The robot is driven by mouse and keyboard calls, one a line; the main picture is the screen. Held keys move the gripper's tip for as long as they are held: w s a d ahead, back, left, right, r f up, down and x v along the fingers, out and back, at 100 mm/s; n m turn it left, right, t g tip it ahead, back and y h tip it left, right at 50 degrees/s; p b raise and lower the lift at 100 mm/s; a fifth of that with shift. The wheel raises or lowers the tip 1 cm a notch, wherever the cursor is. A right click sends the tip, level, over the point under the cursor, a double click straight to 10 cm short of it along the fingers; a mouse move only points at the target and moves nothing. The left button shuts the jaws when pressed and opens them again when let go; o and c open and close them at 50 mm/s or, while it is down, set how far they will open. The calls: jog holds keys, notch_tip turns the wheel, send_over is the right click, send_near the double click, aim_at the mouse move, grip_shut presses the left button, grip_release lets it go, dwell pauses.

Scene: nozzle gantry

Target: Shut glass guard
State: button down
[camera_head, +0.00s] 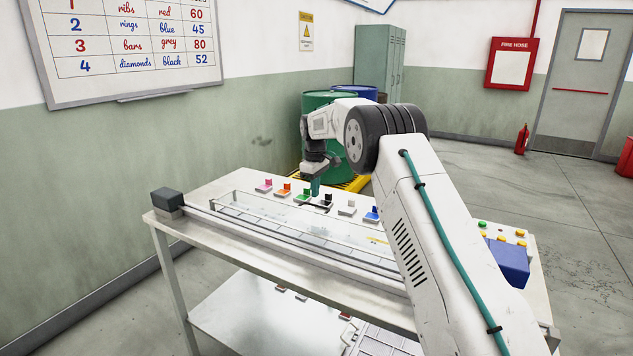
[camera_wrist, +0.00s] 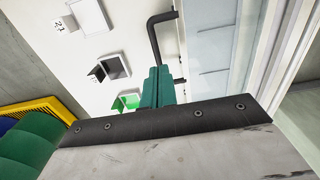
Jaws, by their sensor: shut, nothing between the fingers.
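The glass guard (camera_head: 290,216) is a clear panel lying along the long rail on the white table. In the wrist view the glass (camera_wrist: 212,45) fills the upper right. A black bent handle (camera_wrist: 154,42) stands at its edge, with its lower part hidden behind my fingers. My gripper (camera_head: 315,187) points down over the far side of the guard, near the handle. Its teal fingers (camera_wrist: 158,75) are shut and empty. They overlap the handle in the wrist view; I cannot tell whether they touch it.
Several coloured switches, among them a green one (camera_head: 304,196) and a blue one (camera_head: 371,215), line the table behind the guard. A dark block (camera_head: 167,198) ends the rail at left. Green and blue drums (camera_head: 318,105) stand behind. My arm hides the guard's right end.

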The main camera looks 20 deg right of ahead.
jog(key=shift+w+d+f+g+y, duration=0.15)
jog(key=shift+f+g+y, duration=0.1)
jog(key=shift+f, duration=0.2)
jog(key=shift+w+d+f+g+y, duration=0.15)
jog(key=shift+f+y, duration=0.1)
jog(key=shift+f, duration=0.15)
jog(key=shift+d+f, duration=0.2)
jog(key=shift+f, duration=0.65)
jog(key=shift+s+f, duration=0.1)
jog(key=shift+f, duration=0.05)
